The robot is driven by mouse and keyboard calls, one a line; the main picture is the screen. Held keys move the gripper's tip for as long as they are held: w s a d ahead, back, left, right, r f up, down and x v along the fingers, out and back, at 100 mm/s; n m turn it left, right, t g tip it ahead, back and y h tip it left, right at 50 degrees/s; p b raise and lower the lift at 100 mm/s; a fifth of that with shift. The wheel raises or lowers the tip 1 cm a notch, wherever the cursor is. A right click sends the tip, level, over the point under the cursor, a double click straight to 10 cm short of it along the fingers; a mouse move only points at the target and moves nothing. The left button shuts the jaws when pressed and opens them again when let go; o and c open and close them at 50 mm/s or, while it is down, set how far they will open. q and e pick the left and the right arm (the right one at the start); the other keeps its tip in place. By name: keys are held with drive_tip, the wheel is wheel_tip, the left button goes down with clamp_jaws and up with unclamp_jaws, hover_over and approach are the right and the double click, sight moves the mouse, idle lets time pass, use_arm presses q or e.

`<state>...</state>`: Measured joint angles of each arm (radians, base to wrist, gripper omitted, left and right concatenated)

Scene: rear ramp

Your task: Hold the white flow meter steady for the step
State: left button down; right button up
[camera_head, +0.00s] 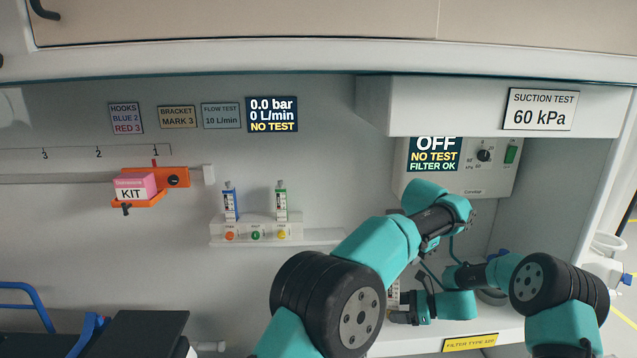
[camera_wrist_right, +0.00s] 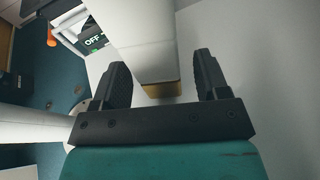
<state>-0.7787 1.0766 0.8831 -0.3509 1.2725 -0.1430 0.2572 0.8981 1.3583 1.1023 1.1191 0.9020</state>
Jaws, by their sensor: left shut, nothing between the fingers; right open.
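The white flow meter (camera_head: 393,291) stands low in the alcove, right of the wall rack, and is mostly hidden behind my left arm. In the right wrist view a white upright body (camera_wrist_right: 143,45) with a tan end, probably this meter, lies between the two black fingers, with a gap on each side. My right gripper (camera_head: 401,316) is open around or just before it; it also shows in the right wrist view (camera_wrist_right: 162,85). My left gripper (camera_head: 431,245) is shut and empty, higher up, below the suction panel; its fingertips are hard to make out.
A blue-topped meter (camera_head: 230,205) and a green-topped meter (camera_head: 281,205) stand on the wall rack (camera_head: 225,241). A pink KIT box (camera_head: 133,187) sits in an orange bracket (camera_head: 173,178). The suction panel (camera_head: 503,178) reads OFF; the test display (camera_head: 271,115) reads 0 L/min, NO TEST.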

drive_tip(key=v, duration=1.2)
idle(0.3)
